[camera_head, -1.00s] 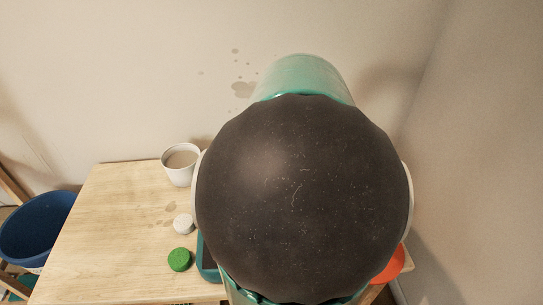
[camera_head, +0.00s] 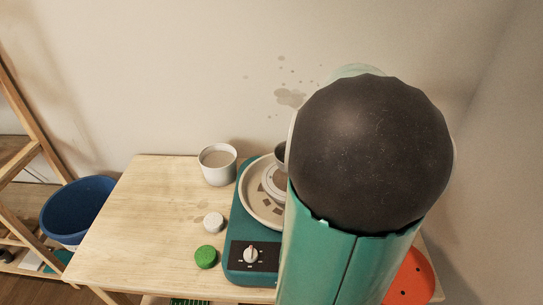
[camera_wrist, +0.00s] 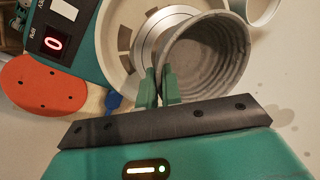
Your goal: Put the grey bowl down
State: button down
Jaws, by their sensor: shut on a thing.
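The grey bowl (camera_wrist: 215,52) is in the wrist view, its ridged inside facing the camera. My gripper (camera_wrist: 162,85) is shut on the bowl's wall near its rim, with one green finger on each side. The bowl is at the round wheel head (camera_wrist: 148,38) of the pottery wheel and overlaps it in the picture. I cannot tell whether its base touches the disc. In the head view my arm hides my gripper and most of the bowl; a dark edge (camera_head: 280,153) beside my arm seems to be part of it.
The teal pottery wheel (camera_head: 237,235) stands on the wooden table (camera_head: 150,225). A white cup (camera_head: 218,172) stands left of it, with a white piece (camera_head: 213,222) and a green piece (camera_head: 205,257) nearby. An orange piece (camera_head: 412,280) is at right. A blue bucket (camera_head: 75,212) stands left.

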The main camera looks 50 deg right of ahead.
jog(key=w+d+f, duration=0.1)
jog(key=f, duration=0.1)
jog(key=w+d+f, duration=0.1)
jog(key=f, duration=0.1)
jog(key=w+d+f, duration=0.1)
jog(key=d+f, duration=0.1)
jog(key=shift+f, duration=1.45)
jog(key=shift+f, duration=0.15)
jog(key=c, duration=1.6)
grip_release()
jog(key=shift+o, duration=0.2)
